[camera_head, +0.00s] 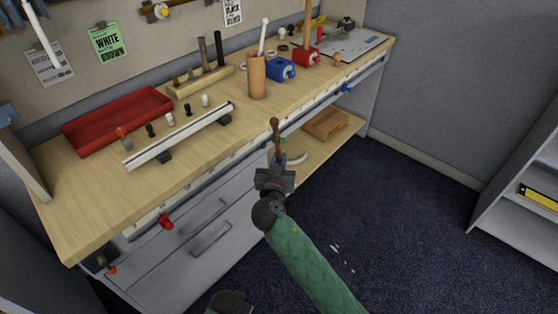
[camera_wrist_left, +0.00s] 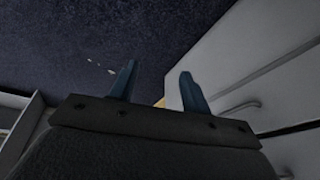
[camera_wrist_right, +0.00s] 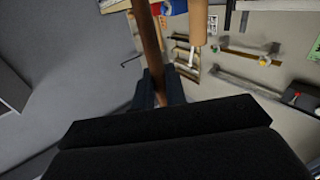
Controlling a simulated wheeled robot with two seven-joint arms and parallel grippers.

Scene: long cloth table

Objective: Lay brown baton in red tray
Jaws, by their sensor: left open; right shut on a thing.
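The red tray (camera_head: 112,112) lies on the back left of the wooden bench, and no object shows inside it. My right gripper (camera_head: 275,168) is shut on the brown baton (camera_head: 276,138), which stands nearly upright from the jaws in front of the bench's front edge. In the right wrist view the baton (camera_wrist_right: 148,40) runs up from between the fingers (camera_wrist_right: 164,88). My left gripper (camera_wrist_left: 157,84) is open and empty in the left wrist view, with dark floor and grey drawers beyond it.
A white rail (camera_head: 185,135) and several small knobs stand in front of the tray. A wooden block with upright tools (camera_head: 200,78) and a brown cup (camera_head: 257,78) stand to its right. A blue box (camera_head: 281,69) is farther right. Drawers are below the bench.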

